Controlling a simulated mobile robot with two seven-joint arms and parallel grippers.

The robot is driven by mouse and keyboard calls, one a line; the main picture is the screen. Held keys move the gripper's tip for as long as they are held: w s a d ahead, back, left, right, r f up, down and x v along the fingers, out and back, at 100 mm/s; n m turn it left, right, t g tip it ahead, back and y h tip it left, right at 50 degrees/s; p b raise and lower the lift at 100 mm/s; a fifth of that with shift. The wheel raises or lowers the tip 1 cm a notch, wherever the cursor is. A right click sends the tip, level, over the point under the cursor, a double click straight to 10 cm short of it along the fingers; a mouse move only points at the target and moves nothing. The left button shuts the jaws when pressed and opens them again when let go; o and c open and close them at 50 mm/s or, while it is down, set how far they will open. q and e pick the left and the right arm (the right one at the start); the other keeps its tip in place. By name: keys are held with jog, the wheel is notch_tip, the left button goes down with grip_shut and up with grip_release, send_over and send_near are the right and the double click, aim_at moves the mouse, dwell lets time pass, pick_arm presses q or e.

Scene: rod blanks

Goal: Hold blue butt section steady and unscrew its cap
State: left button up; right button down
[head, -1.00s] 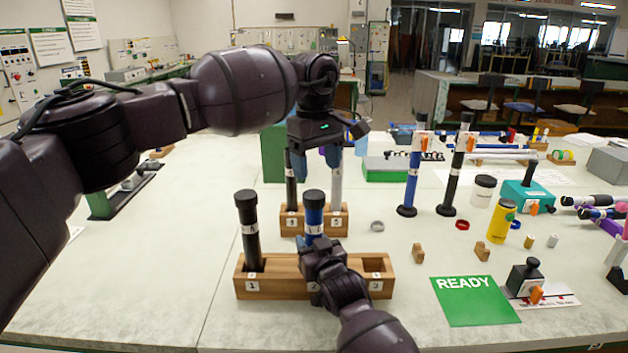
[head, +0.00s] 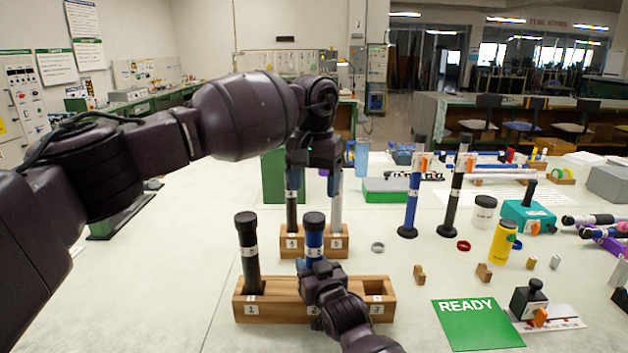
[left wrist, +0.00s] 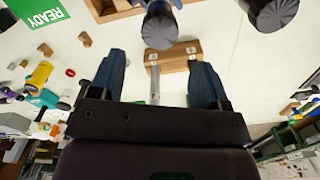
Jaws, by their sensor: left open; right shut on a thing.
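The blue butt section (head: 313,241) stands upright in slot 2 of the front wooden block (head: 273,308), with a black cap (head: 314,219) on top. My right gripper (head: 318,270) is shut on the blue section below its white band. My left gripper (head: 314,186) is open and empty, its fingers pointing down, above and behind the cap in the head view. In the left wrist view the open fingers (left wrist: 160,72) are apart from the cap (left wrist: 160,28), which shows beyond them near the top edge.
A black section (head: 249,262) stands in slot 1; slot 3 is empty. A rear block (head: 314,242) holds a dark rod and a grey rod (head: 336,207). Two uprights, jars and small parts stand to the right, by a green READY mat (head: 474,322).

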aim_at(314, 216)
pick_arm(q)
jog(key=shift+f, duration=3.8)
jog(key=shift+c, duration=0.5)
